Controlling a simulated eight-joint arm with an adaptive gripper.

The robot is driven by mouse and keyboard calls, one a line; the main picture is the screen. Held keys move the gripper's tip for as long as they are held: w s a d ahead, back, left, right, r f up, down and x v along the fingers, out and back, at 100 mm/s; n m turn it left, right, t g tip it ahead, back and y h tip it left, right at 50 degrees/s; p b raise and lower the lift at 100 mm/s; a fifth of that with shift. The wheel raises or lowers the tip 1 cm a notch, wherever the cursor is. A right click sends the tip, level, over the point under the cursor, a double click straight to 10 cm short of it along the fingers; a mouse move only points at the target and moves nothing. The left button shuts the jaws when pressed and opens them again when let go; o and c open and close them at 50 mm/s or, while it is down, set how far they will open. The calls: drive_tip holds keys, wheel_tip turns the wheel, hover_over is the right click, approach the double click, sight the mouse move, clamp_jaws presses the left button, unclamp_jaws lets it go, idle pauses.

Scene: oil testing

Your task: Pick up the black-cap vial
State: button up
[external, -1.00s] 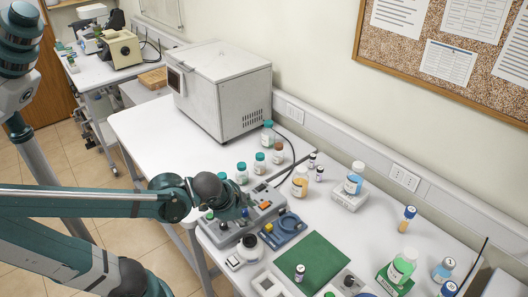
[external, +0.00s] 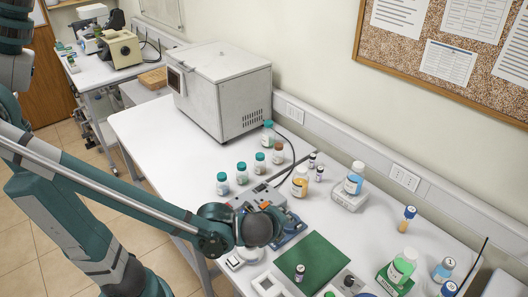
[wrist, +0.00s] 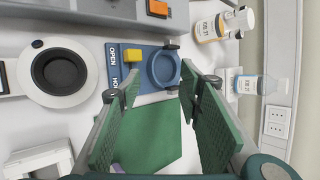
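My gripper (wrist: 163,88) is open, with its two green-padded fingers apart and nothing between them in the wrist view. In the external view it is mostly hidden behind my wrist, over the blue device. A small dark-capped vial (external: 299,274) stands upright on the green mat (external: 314,258), in front and to the right of my gripper. Two more small dark-capped vials, one at the back (external: 312,160) and one nearer (external: 320,174), stand upright beside the amber bottle. I cannot tell which vial is meant. The green mat also shows between the fingers (wrist: 150,135).
A blue device (wrist: 117,58) with a ring and yellow block lies below my gripper. A round white dish with a dark centre (wrist: 60,75) is to its left. An amber bottle (external: 300,182), a blue-liquid bottle (external: 354,178) and several teal-capped bottles (external: 242,174) stand around.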

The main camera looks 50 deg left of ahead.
drive_tip(key=d+m+t+y, duration=0.1)
drive_tip(key=d+m+t, duration=0.1)
drive_tip(key=d+m, duration=0.45)
drive_tip(key=m+t+p, duration=0.2)
drive_tip(key=m+t, duration=0.2)
drive_tip(key=m, duration=0.3)
approach(299, 271)
drive_tip(key=w, duration=0.2)
drive_tip(key=w+f, duration=0.1)
drive_tip(key=shift+w+a+y, duration=0.3)
drive_tip(key=shift+w+a, duration=0.05)
drive_tip(key=shift+w, duration=0.05)
drive_tip(key=shift+s+a+f, duration=0.15)
drive_tip(key=shift+s+a, duration=0.1)
drive_tip(key=shift+s, duration=0.2)
drive_tip(key=shift+w, duration=0.1)
drive_tip(key=shift+m+b+x, duration=0.25)
drive_tip(key=shift+b+x, duration=0.1)
drive_tip(key=shift+x, duration=0.9)
